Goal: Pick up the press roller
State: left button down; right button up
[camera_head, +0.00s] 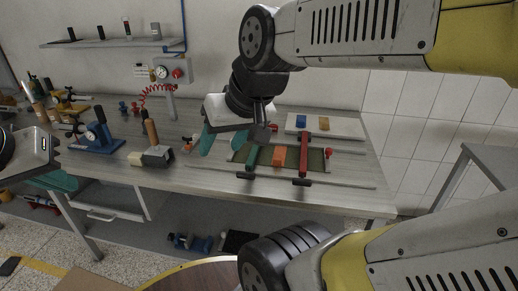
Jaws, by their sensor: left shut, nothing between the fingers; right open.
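What looks like the press roller (151,129) stands on the workbench left of centre, with an upright wooden handle, a dark block at its base and a cream end. My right gripper (223,141) hangs to the right of it, apart from it, with its teal fingers spread and empty. My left gripper (57,181) is at the left edge of the view, low by the bench's front edge, well left of the roller. Its teal fingers are shut and empty, and its body is partly cut off.
A blue clamp-like tool (97,138) stands left of the roller. Boards with green, orange and red pieces (279,156) lie to the right. A control box (167,71) with a coiled red hose is behind. A round wooden stool top (195,277) is in front.

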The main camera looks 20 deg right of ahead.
aim_at(155, 150)
jog(key=i+j, duration=0.75)
jog(key=j, duration=0.2)
jog(key=i+l+z, duration=0.05)
